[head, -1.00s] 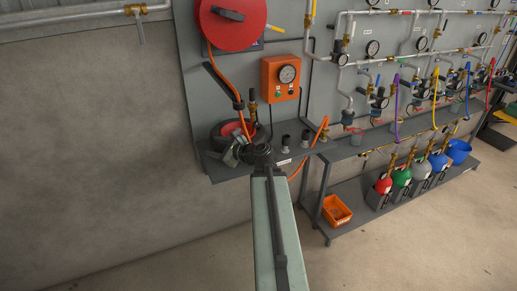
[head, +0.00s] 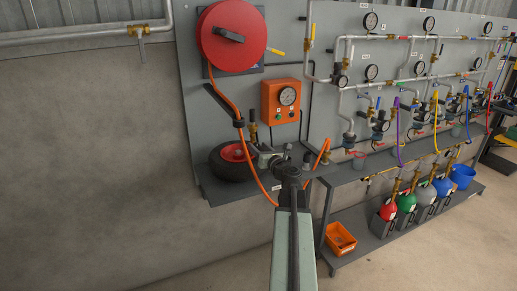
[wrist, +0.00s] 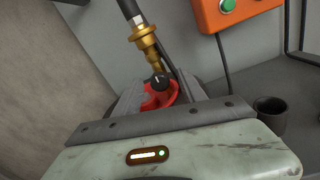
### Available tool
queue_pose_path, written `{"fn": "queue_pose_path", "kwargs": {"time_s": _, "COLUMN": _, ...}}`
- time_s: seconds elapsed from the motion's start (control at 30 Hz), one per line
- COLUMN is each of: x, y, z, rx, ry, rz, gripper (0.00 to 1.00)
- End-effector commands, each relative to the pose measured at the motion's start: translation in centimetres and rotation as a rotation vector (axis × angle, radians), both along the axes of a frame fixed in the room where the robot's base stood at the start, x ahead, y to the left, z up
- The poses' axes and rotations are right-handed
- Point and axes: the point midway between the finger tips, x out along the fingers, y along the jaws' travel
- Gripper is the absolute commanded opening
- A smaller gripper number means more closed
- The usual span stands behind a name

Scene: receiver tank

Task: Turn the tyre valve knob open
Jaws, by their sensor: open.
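In the wrist view a small black knob (wrist: 160,82) with a pale mark sits on a red part (wrist: 155,98), below a brass fitting (wrist: 148,42) on a dark hose. My gripper (wrist: 158,90) is open, with one grey finger on each side of the red part. I cannot tell whether the fingers touch it. In the head view my gripper (head: 266,157) is over the shelf, just right of the black tyre (head: 229,168) with its red hub. The brass fitting (head: 252,132) stands behind the gripper, which hides the knob there.
An orange gauge box (head: 281,100) is on the panel above. An orange hose (head: 224,90) hangs from the red reel (head: 231,38) and loops past the gripper. A dark cup (wrist: 270,114) stands right of my gripper.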

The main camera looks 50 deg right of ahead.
Motion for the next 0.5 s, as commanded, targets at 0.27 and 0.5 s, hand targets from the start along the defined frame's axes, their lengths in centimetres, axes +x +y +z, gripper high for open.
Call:
{"fn": "queue_pose_path", "kwargs": {"time_s": 0.27, "x": 0.34, "y": -0.10, "z": -0.01, "rx": -0.001, "ry": 0.000, "rz": 0.000, "gripper": 0.43}}
{"fn": "queue_pose_path", "kwargs": {"time_s": 0.5, "x": 0.31, "y": -0.11, "z": -0.01, "rx": -0.001, "ry": 0.000, "rz": 0.000, "gripper": 0.00}}
